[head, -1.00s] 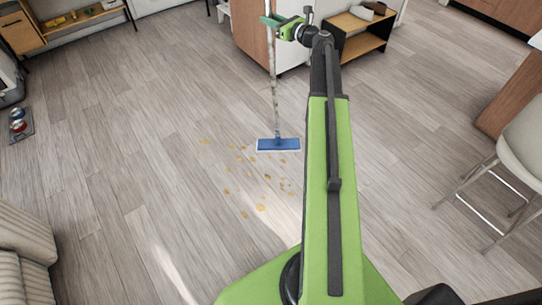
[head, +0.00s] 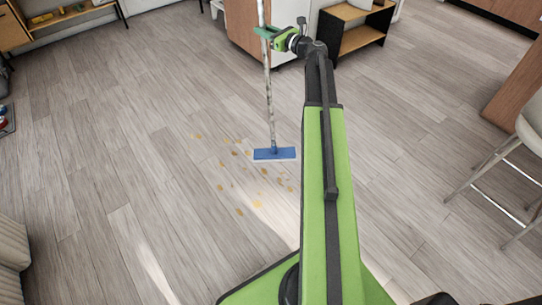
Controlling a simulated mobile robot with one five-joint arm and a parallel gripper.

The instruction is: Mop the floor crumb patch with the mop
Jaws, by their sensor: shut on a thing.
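The mop has a long pale handle (head: 269,95) and a flat blue head (head: 274,154). My gripper (head: 265,32) is shut on the upper part of the handle, near the top of the head view. The handle stands nearly upright with a slight tilt. The mop head is at floor level, over the right part of the crumb patch (head: 238,180). The patch is several scattered yellow-brown crumbs on the wooden floor. Crumbs lie to the left of the mop head and in front of it, on the near side. Any crumbs beneath the head are hidden.
A white stool (head: 512,165) stands at the right. A wooden cabinet (head: 243,22) and a low shelf (head: 350,32) stand at the back. A pale ribbed piece (head: 12,250) is at the left edge. The floor (head: 110,130) left of the crumbs is clear.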

